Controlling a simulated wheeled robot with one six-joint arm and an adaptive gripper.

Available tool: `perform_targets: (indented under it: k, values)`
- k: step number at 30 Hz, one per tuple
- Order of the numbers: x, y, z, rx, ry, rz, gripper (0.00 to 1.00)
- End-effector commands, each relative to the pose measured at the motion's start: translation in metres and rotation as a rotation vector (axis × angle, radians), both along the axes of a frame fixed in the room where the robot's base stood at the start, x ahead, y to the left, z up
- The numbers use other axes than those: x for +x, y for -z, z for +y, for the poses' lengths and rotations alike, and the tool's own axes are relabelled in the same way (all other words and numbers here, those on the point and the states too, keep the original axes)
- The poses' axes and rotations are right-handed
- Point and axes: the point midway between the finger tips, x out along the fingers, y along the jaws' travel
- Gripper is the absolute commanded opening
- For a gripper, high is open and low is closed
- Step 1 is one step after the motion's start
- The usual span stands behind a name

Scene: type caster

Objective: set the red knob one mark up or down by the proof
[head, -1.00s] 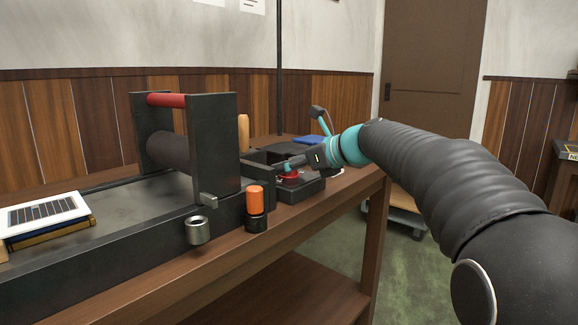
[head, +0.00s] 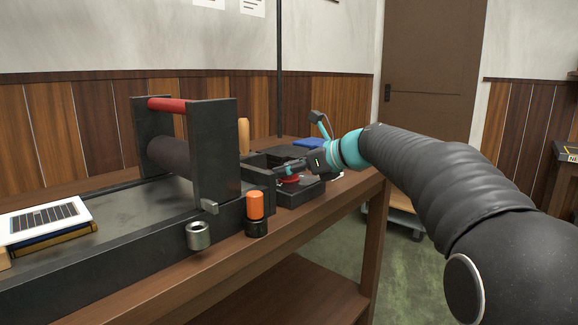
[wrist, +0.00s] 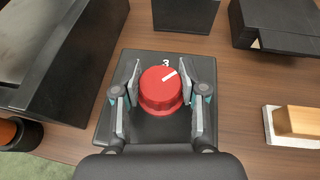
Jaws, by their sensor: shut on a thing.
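The red knob (wrist: 160,95) sits on a dark square plate (wrist: 143,57) in the wrist view. Its white pointer line slants up and right, a little right of the number 3 printed above it. My gripper (wrist: 161,86) is shut on the knob, one finger at each side. In the head view the knob (head: 290,179) shows as a small red patch under my gripper (head: 288,170). A white card with dark stripes (head: 45,218) lies at the left on a dark blue book. I cannot tell if it is the proof.
A black press frame (head: 215,150) with a red bar and dark roller stands left of the knob. An orange-topped bottle (head: 256,213) and metal cylinder (head: 198,236) are in front. In the wrist view a wooden block (wrist: 298,121) lies right of the plate.

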Motion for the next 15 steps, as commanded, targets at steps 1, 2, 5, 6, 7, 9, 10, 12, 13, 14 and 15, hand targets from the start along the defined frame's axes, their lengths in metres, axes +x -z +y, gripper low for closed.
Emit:
perform_targets:
  k: [1, 2, 5, 6, 7, 9, 10, 12, 13, 14, 15]
  values:
    - [0.0011, -0.0034, -0.0007, 0.0, -0.021, 0.004, 0.07]
    - [0.0011, -0.004, -0.0007, -0.001, -0.038, 0.003, 0.07]
    - [0.0014, -0.0042, -0.0005, 0.0, -0.105, 0.005, 0.07]
    - [0.0016, -0.004, -0.0006, 0.0, -0.137, 0.004, 0.07]
    - [0.0018, -0.0038, -0.0008, 0.0, -0.162, 0.005, 0.07]
    - [0.0021, -0.0025, -0.0009, 0.0, -0.224, 0.004, 0.07]
    - [0.002, -0.0019, -0.0009, 0.0, -0.252, 0.004, 0.07]
    - [0.0022, -0.0003, -0.0006, 0.0, -0.319, 0.003, 0.07]
    - [0.0022, 0.0003, -0.0006, 0.0, -0.348, 0.003, 0.07]
    - [0.0021, 0.0006, -0.0005, 0.001, -0.377, 0.002, 0.07]
    - [0.0022, 0.0009, -0.0004, 0.0, -0.414, 0.0, 0.07]
